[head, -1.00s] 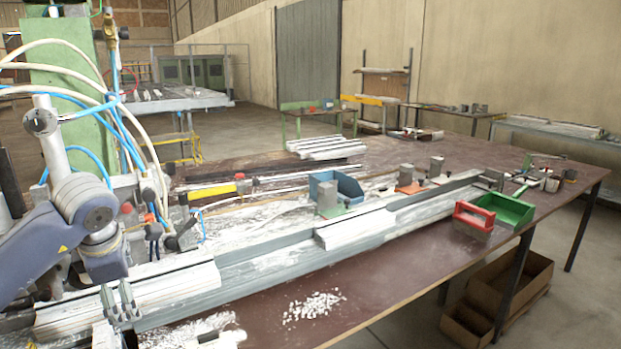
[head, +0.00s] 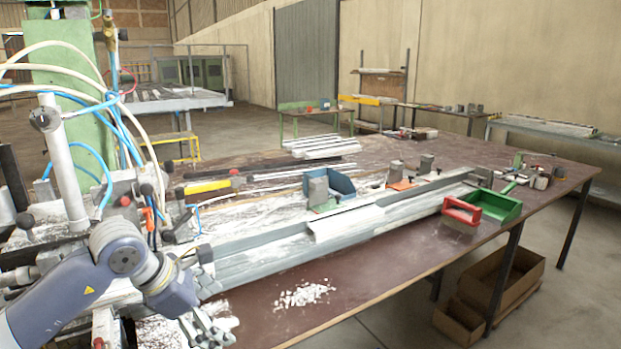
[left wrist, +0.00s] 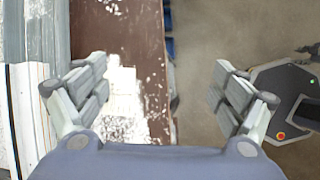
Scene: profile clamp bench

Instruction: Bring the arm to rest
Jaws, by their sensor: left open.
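My left arm comes in from the lower left of the head view. Its gripper (head: 205,330) is near the front edge of the bench, close to the near end of the long grey profile (head: 290,250). In the left wrist view the two fingers of the gripper (left wrist: 158,95) are spread wide apart with nothing between them. Below them show the bench top (left wrist: 120,35) with white patches, the bench edge and the floor. My right gripper is not in view.
A heap of white chips (head: 305,296) lies on the bench near its front edge. A red-handled block (head: 462,214) and a green bin (head: 498,205) stand right. A blue bin (head: 343,184) stands farther back. Cardboard boxes (head: 490,290) stand on the floor.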

